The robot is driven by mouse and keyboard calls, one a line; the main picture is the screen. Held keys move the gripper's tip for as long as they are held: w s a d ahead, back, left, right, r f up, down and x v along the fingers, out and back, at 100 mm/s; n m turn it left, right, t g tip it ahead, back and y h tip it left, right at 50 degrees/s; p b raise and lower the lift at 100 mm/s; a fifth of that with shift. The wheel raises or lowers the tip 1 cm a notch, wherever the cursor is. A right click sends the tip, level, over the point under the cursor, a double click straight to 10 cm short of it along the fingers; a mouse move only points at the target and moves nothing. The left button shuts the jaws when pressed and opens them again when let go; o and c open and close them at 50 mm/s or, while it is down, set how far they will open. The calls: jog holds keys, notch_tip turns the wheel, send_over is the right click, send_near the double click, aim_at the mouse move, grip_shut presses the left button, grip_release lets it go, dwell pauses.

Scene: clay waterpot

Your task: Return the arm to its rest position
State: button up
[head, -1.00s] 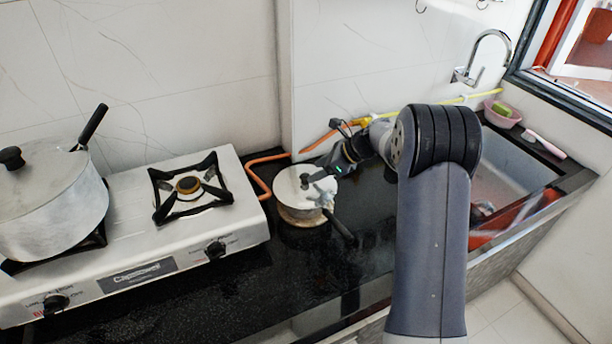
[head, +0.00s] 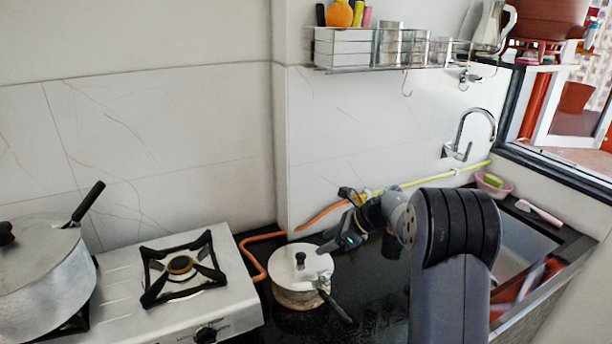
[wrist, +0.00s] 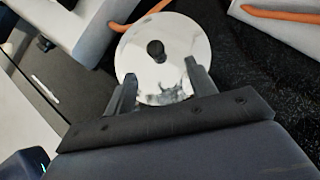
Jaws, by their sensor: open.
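My gripper (wrist: 160,85) is open in the wrist view, with its two fingers apart and nothing between them. In the head view my gripper (head: 328,246) is raised behind and to the right of a small lidded pot. The small pot (head: 299,292) stands on the black counter, with a round pale lid, a black knob and a dark handle pointing to the lower right. Its lid (wrist: 172,32) lies beyond the fingertips in the wrist view, and the fingers hide part of its near edge. My arm reaches in from the lower right of the head view.
A gas stove (head: 125,290) with a bare burner (head: 181,266) and a large lidded pot (head: 45,275) is at left. An orange hose (head: 252,262) runs behind the small pot. A tap (head: 468,135), pink basket (head: 492,185) and wall shelf (head: 395,67) are at right.

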aim_at(304, 253)
jog(key=p+x, duration=0.1)
jog(key=x, duration=0.8)
jog(key=shift+a+f, duration=0.2)
jog(key=shift+f, duration=0.05)
jog(key=shift+r+p, duration=0.2)
jog(key=shift+p, duration=0.2)
jog(key=shift+f, duration=0.2)
